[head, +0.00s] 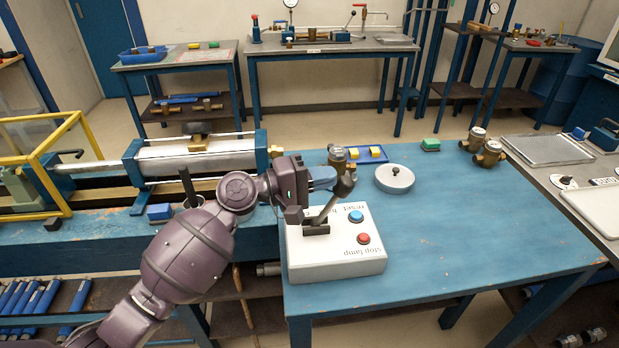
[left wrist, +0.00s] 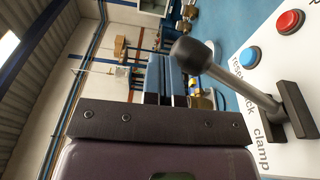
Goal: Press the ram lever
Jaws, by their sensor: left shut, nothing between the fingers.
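The white control box (head: 334,262) sits at the left end of the blue table. A lever (head: 327,208) with a grey shaft rises tilted from a black slotted mount (head: 316,228) on the box. In the left wrist view the lever's dark ball knob (left wrist: 193,56) stands just to the right of my fingers. My left gripper (head: 322,177) is shut and empty, above the back of the box beside the knob. I cannot tell whether they touch. In the wrist view its blue fingertips (left wrist: 171,78) are together. My right gripper is not in view.
The box carries a blue button (head: 356,216) and a red button (head: 363,238). A ram cylinder (head: 195,157) lies left. The table's front right is clear.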

